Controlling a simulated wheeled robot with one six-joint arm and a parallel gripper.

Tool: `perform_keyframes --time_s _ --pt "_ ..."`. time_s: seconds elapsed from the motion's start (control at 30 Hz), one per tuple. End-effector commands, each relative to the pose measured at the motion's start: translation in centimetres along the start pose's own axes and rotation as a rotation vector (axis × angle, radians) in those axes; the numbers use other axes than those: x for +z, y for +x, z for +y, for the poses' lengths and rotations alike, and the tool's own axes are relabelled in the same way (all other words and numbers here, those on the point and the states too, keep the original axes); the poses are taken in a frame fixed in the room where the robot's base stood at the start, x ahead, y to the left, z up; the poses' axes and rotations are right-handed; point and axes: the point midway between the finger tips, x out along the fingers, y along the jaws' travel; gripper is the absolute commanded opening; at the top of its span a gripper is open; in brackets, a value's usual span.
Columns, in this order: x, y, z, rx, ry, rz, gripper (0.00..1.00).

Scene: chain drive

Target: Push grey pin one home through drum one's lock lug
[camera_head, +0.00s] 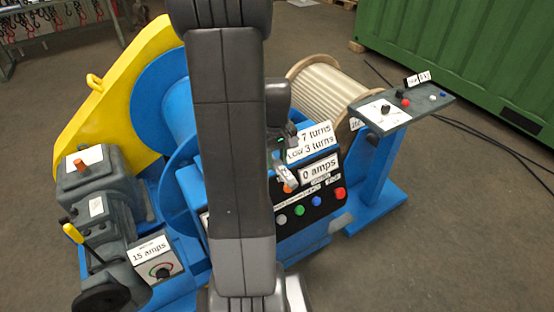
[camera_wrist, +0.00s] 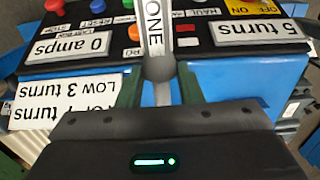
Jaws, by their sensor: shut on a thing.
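My gripper (camera_wrist: 159,88) is shut on a grey rounded piece with a pale strip marked ONE, which I take for grey pin one (camera_wrist: 158,67). The strip runs away from the fingers over the control panel. In the head view my gripper (camera_head: 283,148) is partly hidden behind my arm, over the panel's upper left edge; a small white tag shows just below it. A blue drum (camera_head: 165,88) stands left of my arm, its number not visible. I cannot make out the lock lug, or whether the pin is in it.
The black control panel (camera_head: 318,208) has coloured buttons and a "0 amps" sign (camera_head: 319,169). A rope-wound reel (camera_head: 325,88) stands behind. A grey console (camera_head: 400,108) is on the right. A yellow guard (camera_head: 120,90) and grey gearbox (camera_head: 95,190) are on the left. Floor is clear at lower right.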

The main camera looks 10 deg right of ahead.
Motion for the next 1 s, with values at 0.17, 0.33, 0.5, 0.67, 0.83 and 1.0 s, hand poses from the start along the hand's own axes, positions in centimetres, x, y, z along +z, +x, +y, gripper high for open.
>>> perform_keyframes --time_s 0.17,0.33,0.5,0.67,0.83,1.0 --pt "-0.5 0.0 0.0 0.0 0.0 0.0 0.0" --pt "-0.9 0.0 0.0 0.0 0.0 0.001 0.0" --pt "-1.3 -0.1 0.0 0.001 0.0 0.001 0.0" --pt "-1.7 -0.1 0.0 0.001 0.0 0.001 0.0" --pt "-2.1 0.0 0.0 0.001 0.0 0.001 0.0" --pt "-2.5 0.0 0.0 0.001 -0.001 0.001 0.0"
